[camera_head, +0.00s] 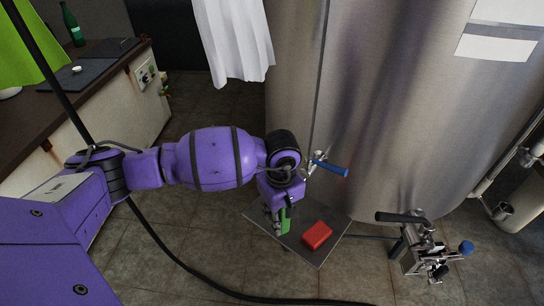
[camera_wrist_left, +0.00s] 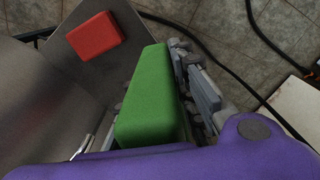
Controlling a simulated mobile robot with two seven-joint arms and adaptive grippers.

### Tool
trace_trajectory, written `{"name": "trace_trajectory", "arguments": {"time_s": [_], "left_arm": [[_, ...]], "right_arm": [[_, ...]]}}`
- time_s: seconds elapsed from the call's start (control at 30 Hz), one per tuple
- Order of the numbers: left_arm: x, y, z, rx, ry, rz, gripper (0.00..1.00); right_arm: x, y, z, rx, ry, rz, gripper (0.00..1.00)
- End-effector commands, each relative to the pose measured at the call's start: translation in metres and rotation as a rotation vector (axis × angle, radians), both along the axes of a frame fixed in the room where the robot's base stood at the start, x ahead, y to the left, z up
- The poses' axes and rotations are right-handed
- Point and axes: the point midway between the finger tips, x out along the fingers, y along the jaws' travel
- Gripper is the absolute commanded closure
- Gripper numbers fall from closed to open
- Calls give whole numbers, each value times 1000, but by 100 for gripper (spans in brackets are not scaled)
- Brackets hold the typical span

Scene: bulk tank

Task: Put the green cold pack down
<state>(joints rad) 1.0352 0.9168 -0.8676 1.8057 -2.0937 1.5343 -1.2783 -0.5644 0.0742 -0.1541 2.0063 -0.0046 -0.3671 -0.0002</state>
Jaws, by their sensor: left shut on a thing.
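The green cold pack (camera_wrist_left: 155,100) is a green block in my left gripper (camera_head: 281,222). The gripper is shut on it, and a narrow green strip of the pack (camera_head: 286,220) shows in the head view. The gripper points down over the left part of a small grey platform (camera_head: 311,257) beside the steel tank. In the left wrist view the pack fills the middle, with grey finger links along its right side. Whether the pack touches the platform cannot be told. My right gripper is in neither view.
A red block (camera_head: 317,235) lies on the platform, right of the gripper. The tank (camera_head: 380,110) has a blue-handled valve (camera_head: 330,168) just above. A metal fitting with a blue knob (camera_head: 425,250) stands to the right. A black hose (camera_head: 190,280) crosses the tiled floor.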

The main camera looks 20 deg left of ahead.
Motion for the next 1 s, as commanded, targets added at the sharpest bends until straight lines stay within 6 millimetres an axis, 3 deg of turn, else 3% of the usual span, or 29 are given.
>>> {"name": "trace_trajectory", "arguments": {"time_s": [0.1,0.23,0.47,0.63,1.0], "left_arm": [[18,-4,-24,-1,3,0,100],[31,-5,-39,1,2,-1,100],[41,-6,-52,1,1,-1,100],[40,-6,-78,0,4,-1,100],[41,-5,-84,2,1,-3,100]], "right_arm": [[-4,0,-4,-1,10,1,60],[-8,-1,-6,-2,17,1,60],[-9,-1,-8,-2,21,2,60],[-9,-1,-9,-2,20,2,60],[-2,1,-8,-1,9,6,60]]}}
